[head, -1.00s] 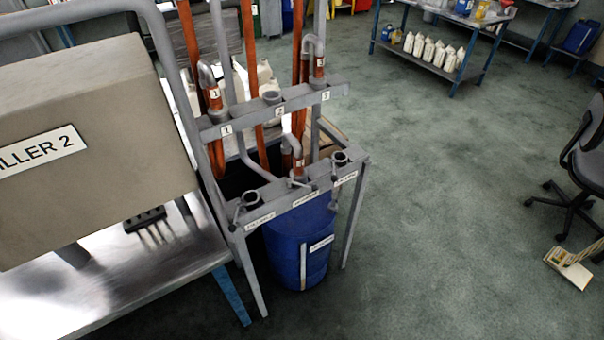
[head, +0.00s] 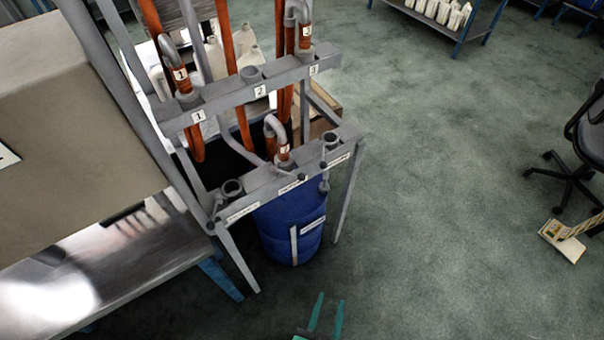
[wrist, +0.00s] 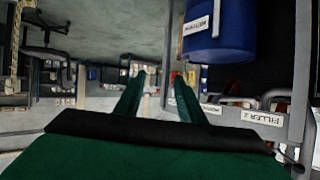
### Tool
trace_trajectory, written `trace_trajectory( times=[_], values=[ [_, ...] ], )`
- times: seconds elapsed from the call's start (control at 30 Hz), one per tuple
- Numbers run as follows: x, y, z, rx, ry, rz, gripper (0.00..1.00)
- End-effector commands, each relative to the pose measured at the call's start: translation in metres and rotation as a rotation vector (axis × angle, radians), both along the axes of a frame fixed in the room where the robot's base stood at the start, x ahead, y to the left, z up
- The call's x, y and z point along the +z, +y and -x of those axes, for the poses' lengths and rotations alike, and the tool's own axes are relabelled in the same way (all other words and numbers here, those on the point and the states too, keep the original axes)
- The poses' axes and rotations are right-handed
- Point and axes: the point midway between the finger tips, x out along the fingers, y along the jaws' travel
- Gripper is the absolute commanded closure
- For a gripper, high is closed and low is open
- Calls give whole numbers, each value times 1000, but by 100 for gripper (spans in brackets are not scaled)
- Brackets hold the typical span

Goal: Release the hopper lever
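The grey rack's lower rail (head: 290,175) carries ports with small dark levers. One lever (head: 213,222) is at the left port, a lever (head: 302,178) is near the middle, and another lever (head: 324,182) hangs by the right port.
A blue drum (head: 290,230) stands under the rail and shows inverted in the wrist view (wrist: 220,35). The upper rail (head: 245,88) holds orange hoses (head: 232,70). A metal bench (head: 100,270) is at left, an office chair (head: 585,140) at right.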

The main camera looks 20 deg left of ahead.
Motion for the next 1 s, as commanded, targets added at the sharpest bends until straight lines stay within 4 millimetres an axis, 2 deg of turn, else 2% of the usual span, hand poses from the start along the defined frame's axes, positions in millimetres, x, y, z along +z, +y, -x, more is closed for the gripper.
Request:
trace_trajectory(
  times=[0.03, 0.2, 0.3, 0.4, 0.57, 0.7, 0.9, 1.0],
  values=[
    [-9, 3, -19, 22, 11, -17, 64],
    [-30, 23, -72, 149, 50, -79, 64],
    [-29, 36, -104, 246, 45, -112, 64],
    [-19, 48, -136, 362, 18, -137, 64],
    [16, 64, -180, 573, -76, -155, 64],
    [62, 73, -209, 775, -204, -141, 64],
    [126, 73, -225, 1020, -405, -84, 64],
    [148, 71, -226, 1098, -480, -56, 64]
  ],
)
